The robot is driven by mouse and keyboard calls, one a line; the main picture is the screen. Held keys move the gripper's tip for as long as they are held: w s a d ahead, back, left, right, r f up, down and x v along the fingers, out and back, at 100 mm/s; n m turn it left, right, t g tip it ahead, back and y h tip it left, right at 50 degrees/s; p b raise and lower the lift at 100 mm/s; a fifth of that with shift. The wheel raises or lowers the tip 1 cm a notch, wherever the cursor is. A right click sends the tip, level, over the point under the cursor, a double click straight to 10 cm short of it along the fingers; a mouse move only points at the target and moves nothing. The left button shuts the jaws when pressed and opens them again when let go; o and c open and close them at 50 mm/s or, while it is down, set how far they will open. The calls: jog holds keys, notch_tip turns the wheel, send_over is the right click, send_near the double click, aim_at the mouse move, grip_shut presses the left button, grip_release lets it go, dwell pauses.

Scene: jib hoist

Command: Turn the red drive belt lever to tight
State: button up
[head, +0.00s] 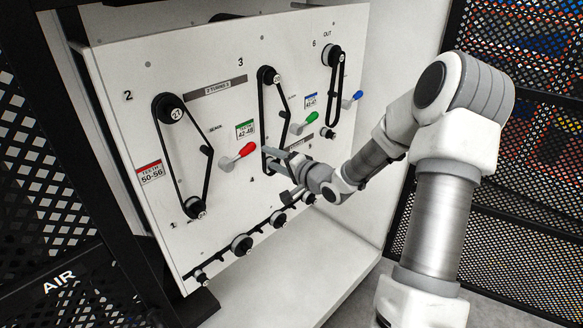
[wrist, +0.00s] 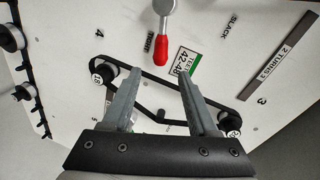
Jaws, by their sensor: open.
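The red lever (head: 247,149) is on the white panel, right of the left-hand belt (head: 180,155). Its red grip points up and right from its pale pivot. In the wrist view the red grip (wrist: 160,50) points down toward my gripper, at top centre. My gripper (head: 267,160) is open, just right of and below the red grip. In the wrist view my gripper (wrist: 157,76) has its fingers apart, nothing between them, the grip beyond the tips.
The middle belt (head: 263,115) runs close behind my fingers. A green lever (head: 311,118) and a blue lever (head: 357,96) stick out to the right. Several rollers (head: 242,245) line the panel's lower edge. Black mesh (head: 490,185) stands at the right.

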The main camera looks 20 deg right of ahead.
jog(key=v, duration=0.8)
jog(key=shift+a, duration=0.1)
